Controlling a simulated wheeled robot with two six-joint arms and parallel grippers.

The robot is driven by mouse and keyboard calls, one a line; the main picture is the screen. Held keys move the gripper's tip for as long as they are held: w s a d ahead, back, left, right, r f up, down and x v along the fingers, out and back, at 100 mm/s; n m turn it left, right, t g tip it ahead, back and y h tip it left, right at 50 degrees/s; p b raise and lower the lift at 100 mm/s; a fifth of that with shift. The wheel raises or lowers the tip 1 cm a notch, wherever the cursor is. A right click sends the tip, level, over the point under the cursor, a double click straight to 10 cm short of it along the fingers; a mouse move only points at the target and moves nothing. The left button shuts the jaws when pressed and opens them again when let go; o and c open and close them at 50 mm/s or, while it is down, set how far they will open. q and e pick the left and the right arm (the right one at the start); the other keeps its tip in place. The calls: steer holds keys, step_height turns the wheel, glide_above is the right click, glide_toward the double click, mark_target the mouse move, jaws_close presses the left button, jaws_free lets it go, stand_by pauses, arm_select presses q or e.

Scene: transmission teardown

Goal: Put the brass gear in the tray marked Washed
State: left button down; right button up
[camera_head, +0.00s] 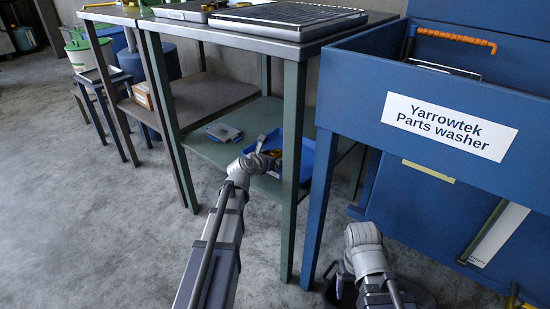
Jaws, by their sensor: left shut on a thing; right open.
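My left gripper (266,150) reaches onto the lower shelf of the green bench, at the left side of a blue tray (304,165). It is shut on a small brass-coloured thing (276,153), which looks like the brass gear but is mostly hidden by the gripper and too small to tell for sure. I cannot tell whether it touches the tray floor. No marking on the tray is readable, and a green bench leg hides part of it. My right gripper (338,283) is low beside the parts washer, open, its fingers partly hidden by its own wrist.
The green bench leg (292,170) stands close to my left arm. A small grey-blue case (224,132) lies on the same shelf (205,150). The blue Yarrowtek parts washer (340,75) is at right. A dark round basin (425,298) is on the floor by my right arm. Floor at left is clear.

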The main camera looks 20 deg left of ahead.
arm_select(q)
steer(key=shift+f, duration=0.15)
jaws_free()
steer(key=shift+r, duration=0.2)
steer(key=p+v, duration=0.4)
steer(key=v, duration=0.6)
steer(key=shift+s+r, duration=0.1)
steer(key=shift+s, duration=0.05)
steer(key=shift+p+v, duration=0.35)
steer(key=shift+v, duration=0.5)
